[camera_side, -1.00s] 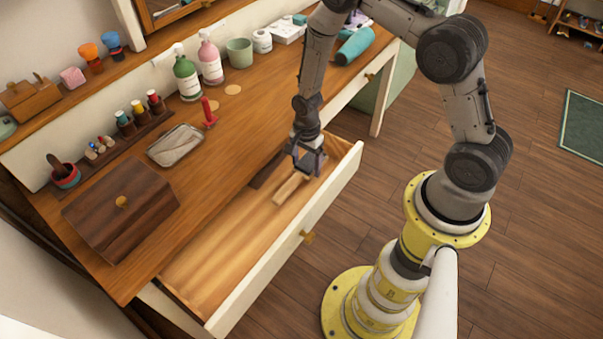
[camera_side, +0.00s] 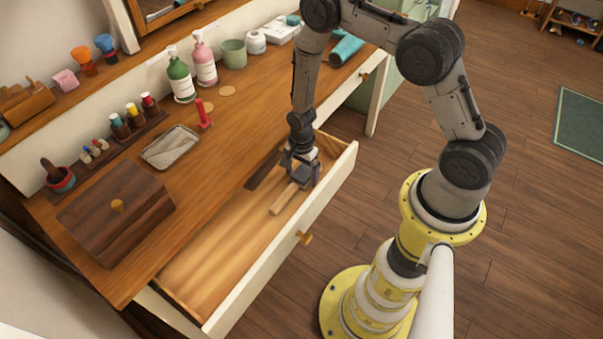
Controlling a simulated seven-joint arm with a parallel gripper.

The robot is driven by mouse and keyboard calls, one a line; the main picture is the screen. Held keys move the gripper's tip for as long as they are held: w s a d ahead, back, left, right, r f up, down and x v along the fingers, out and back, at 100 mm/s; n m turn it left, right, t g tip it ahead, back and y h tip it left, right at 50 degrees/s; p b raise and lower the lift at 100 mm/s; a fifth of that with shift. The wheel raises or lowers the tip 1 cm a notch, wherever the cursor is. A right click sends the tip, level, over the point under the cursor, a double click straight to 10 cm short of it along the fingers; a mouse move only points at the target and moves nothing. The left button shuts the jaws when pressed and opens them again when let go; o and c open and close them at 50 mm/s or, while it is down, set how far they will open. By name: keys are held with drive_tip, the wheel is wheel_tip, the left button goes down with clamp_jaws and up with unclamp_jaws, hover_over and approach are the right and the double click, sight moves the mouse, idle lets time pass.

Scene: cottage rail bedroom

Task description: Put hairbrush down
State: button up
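The hairbrush (camera_side: 284,199) shows as a pale wooden handle inside the pulled-out drawer (camera_side: 253,283). The handle points toward the lower left, low over the drawer floor. I cannot tell whether it touches the floor. My gripper (camera_side: 301,178) points down into the far right part of the drawer, around the upper end of the brush. Its dark fingers stand on either side of the brush and appear closed on it. They hide most of the brush head.
A dark brown strip (camera_side: 263,168) lies left of my gripper. The drawer's near left part is empty. On the tabletop (camera_side: 225,165) stand a dark wooden box (camera_side: 117,215), a metal tray (camera_side: 170,148), a red upright item (camera_side: 203,114) and several bottles. The drawer's white front borders the right side.

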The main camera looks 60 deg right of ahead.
wheel_tip(320, 180, up, 12)
wheel_tip(320, 180, up, 12)
drive_tip(key=n+t, duration=0.1)
drive_tip(key=n, duration=0.3)
hover_over(301, 175)
drive_tip(key=s+a+r+n+t, duration=0.2)
drive_tip(key=s+r+n, duration=0.2)
drive_tip(key=r, duration=0.4)
drive_tip(key=s+r+n+t, duration=0.1)
drive_tip(key=s+r+n, duration=0.4)
drive_tip(key=s, duration=0.3)
drive_tip(key=s+a+r+n+t, duration=0.1)
drive_tip(key=s+r+n, duration=0.4)
drive_tip(key=s, duration=0.3)
drive_tip(key=shift+s+a+r+t, duration=0.25)
drive_tip(key=shift+a+r+t, duration=0.05)
drive_tip(key=shift+r, duration=0.05)
